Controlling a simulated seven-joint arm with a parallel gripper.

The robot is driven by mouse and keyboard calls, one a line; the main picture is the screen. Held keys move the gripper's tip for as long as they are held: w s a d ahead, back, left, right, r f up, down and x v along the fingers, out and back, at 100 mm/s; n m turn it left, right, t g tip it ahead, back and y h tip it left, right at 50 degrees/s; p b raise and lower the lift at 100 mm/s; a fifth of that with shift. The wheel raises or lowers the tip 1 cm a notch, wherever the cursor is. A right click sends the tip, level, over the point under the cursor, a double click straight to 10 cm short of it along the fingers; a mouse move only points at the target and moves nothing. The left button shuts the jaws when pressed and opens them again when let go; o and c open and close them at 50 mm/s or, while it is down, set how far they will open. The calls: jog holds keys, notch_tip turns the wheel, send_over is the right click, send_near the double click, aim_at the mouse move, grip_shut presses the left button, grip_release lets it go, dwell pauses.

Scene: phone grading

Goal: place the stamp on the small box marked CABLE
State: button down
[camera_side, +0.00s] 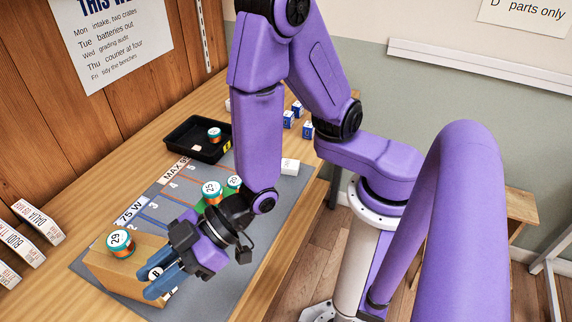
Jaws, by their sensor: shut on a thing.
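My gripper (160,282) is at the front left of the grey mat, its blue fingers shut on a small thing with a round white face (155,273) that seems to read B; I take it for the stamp. Most of it is hidden by the fingers. It is right beside the brown cardboard box (112,272); I cannot tell if they touch. White boxes stand at the left edge: one seems to read DATA (38,220), one BUDS (20,245), and one is cut off by the frame (8,276). I can read CABLE on none of them.
A numbered tin (121,244) sits on the cardboard box. A black tray (183,150) with a tin lies behind. Several small blue-and-white boxes (307,130) and a white block (290,166) are farther back.

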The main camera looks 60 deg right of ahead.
aim_at(156, 274)
notch_tip(156, 274, up, 5)
jog(key=shift+f, duration=0.15)
jog(key=w+d+m+t+h, duration=0.6)
jog(key=w+d+m+h, duration=0.25)
jog(key=w+d, duration=0.5)
jog(key=w+d+m+g+h, duration=0.3)
jog(key=d+m+h, duration=1)
jog(key=d, duration=1.3)
jog(key=s+d+m+g+h, duration=0.1)
jog(key=s+d+m+g, duration=0.5)
jog(key=s+g, duration=0.25)
jog(key=s+d+m+g+h, duration=0.2)
jog(key=s+d+m+g, duration=0.5)
jog(key=s, duration=0.2)
jog(key=shift+n+y, duration=0.25)
jog(key=shift+a+f, duration=0.15)
jog(key=shift+f, duration=4.7)
jog(key=shift+a+f, duration=0.1)
jog(key=shift+f, duration=4.75)
jog(key=shift+f, duration=0.1)
